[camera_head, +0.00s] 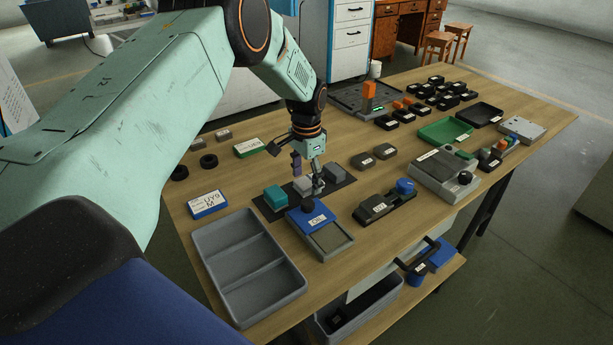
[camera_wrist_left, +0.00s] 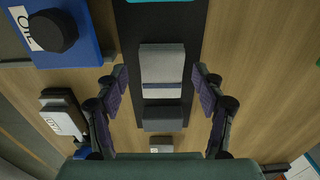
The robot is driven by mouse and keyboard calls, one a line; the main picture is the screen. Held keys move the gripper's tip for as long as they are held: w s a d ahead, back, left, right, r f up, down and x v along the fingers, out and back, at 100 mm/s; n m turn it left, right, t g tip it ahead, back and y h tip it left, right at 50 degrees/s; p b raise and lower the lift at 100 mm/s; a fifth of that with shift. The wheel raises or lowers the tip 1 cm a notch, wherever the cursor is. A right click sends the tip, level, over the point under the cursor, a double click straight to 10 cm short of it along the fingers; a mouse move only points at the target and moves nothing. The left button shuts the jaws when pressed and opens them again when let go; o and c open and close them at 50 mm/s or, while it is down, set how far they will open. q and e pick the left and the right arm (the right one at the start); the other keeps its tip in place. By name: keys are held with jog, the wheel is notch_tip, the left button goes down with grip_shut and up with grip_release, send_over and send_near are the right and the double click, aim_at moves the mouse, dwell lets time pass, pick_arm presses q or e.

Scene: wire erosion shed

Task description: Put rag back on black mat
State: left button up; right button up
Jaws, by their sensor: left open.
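A light grey folded piece with a purple stripe, which looks like the rag (camera_wrist_left: 162,65), lies on the black mat (camera_wrist_left: 190,20). In the head view the rag (camera_head: 302,185) is partly hidden by my left gripper (camera_head: 308,176). The black mat (camera_head: 338,187) lies on the table, with a teal block (camera_head: 274,196) at its near left end and a dark grey block (camera_head: 333,171) at its far end. In the wrist view my left gripper (camera_wrist_left: 160,82) is open, with one finger on each side of the rag and not visibly touching it. My right gripper is not in view.
A blue oil box (camera_head: 320,228) with a black knob stands close in front of the mat. A grey divided tray (camera_head: 246,262) lies at the near left. Two dark grey pieces (camera_head: 362,161) lie right of the mat. Bare wood borders the mat.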

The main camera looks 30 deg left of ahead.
aim_at(305, 181)
pick_arm(q)
jog(key=shift+w, duration=0.1)
jog(key=shift+a+r, duration=0.2)
notch_tip(305, 181, up, 12)
jog(key=p, duration=0.2)
jog(key=shift+s+f, duration=0.15)
jog(key=shift+s, duration=0.1)
jog(key=shift+w+d, duration=0.1)
jog(key=shift+f, duration=0.1)
dwell(0.4)
